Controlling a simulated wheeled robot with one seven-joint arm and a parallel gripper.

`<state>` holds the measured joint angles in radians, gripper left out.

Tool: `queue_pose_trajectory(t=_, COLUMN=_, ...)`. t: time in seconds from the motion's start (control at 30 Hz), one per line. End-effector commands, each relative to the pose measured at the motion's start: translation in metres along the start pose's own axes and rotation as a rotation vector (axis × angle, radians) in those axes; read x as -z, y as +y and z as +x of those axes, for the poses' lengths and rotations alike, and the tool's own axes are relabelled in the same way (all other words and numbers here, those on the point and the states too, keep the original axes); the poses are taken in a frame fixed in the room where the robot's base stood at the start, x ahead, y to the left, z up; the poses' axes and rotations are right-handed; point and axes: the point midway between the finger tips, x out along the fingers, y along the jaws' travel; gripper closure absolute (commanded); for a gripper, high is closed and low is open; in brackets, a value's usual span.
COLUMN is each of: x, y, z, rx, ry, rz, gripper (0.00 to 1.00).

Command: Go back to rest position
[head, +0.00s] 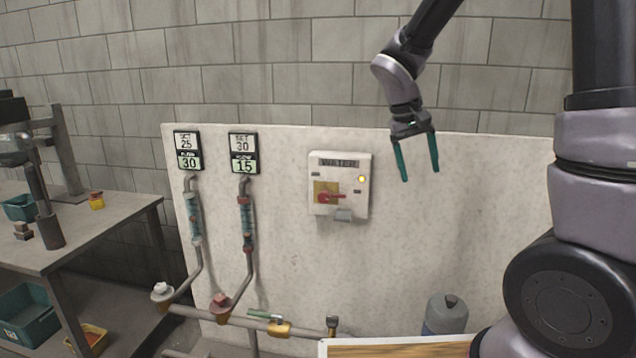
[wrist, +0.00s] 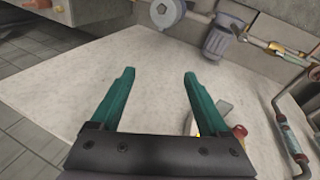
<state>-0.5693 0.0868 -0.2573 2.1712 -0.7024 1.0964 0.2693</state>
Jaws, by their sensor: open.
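My gripper (head: 418,168) hangs from my arm in the upper right of the head view, in front of the pale wall panel (head: 450,210). Its two green fingers point down, spread apart, with nothing between them. In the wrist view my gripper (wrist: 157,85) is also open and empty, with the panel behind it. The water switch box (head: 340,184) is on the panel to the left of my gripper in the head view, with a red handle and a lit yellow lamp. In the wrist view the box is partly hidden behind the right finger.
Two tube meters with displays (head: 188,151) (head: 244,153) hang left of the box, above a pipe with a green-handled valve (head: 267,316). A grey bottle (head: 446,315) stands low at right. A workbench (head: 100,226) stands at left. The space around my gripper looks clear.

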Motion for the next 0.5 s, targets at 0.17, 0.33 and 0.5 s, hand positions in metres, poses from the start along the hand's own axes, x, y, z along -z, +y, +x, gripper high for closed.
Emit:
queue_pose_trajectory(t=0.17, x=-0.039, y=0.031, z=-0.042, rx=0.215, ry=0.060, rz=0.144, gripper=0.21)
queue_pose_trajectory(t=0.33, x=-0.076, y=0.050, z=-0.079, rx=0.383, ry=0.158, rz=0.264, gripper=0.21)
queue_pose_trajectory(t=0.5, x=-0.110, y=0.060, z=-0.109, rx=0.504, ry=0.282, rz=0.367, gripper=0.21)
